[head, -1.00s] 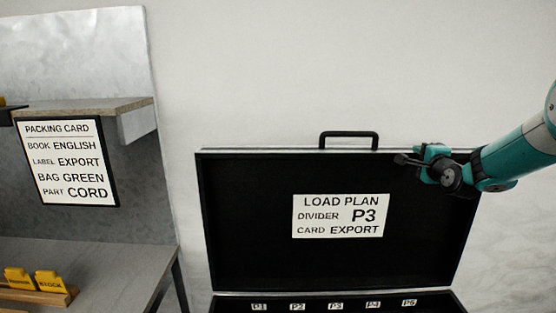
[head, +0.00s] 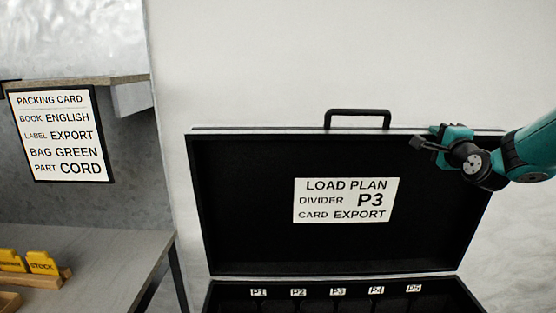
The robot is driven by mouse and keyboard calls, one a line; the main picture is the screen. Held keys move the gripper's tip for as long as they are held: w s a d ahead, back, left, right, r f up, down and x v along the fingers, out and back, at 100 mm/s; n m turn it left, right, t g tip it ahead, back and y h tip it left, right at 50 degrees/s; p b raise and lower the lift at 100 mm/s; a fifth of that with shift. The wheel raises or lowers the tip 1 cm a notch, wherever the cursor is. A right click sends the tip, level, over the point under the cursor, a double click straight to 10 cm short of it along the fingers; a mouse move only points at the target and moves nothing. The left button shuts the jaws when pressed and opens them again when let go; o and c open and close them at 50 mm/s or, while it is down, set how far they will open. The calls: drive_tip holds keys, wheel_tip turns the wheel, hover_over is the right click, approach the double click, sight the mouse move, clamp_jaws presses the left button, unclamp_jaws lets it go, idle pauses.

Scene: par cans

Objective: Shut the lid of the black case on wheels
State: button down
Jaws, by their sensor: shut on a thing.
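The black case (head: 221,296) is at the bottom centre, and only its back inner part shows. Its lid (head: 250,230) stands up open, with a handle (head: 358,112) on its top edge and a white load plan card inside. My gripper (head: 422,143) is at the right part of the lid's top edge. It is shut on the lid there, though the fingers' exact contact is hard to see. The case's wheels and front are out of view.
A grey bench (head: 120,262) with yellow-tabbed pieces (head: 40,262) stands at left. A shelf (head: 80,82) with a packing card (head: 60,135) is above it. A pale wall (head: 260,60) is behind the case.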

drive_tip(key=shift+s+f, duration=0.15)
drive_tip(key=shift+s, duration=0.3)
drive_tip(key=shift+f+b, duration=0.1)
drive_tip(key=shift+b, duration=0.25)
drive_tip(key=s+t+b, duration=0.1)
drive_tip(key=s+b, duration=0.5)
drive_tip(key=b, duration=0.3)
drive_tip(key=shift+s+f+t, duration=0.15)
drive_tip(key=shift+f+t, duration=0.15)
drive_tip(key=shift+f, duration=0.15)
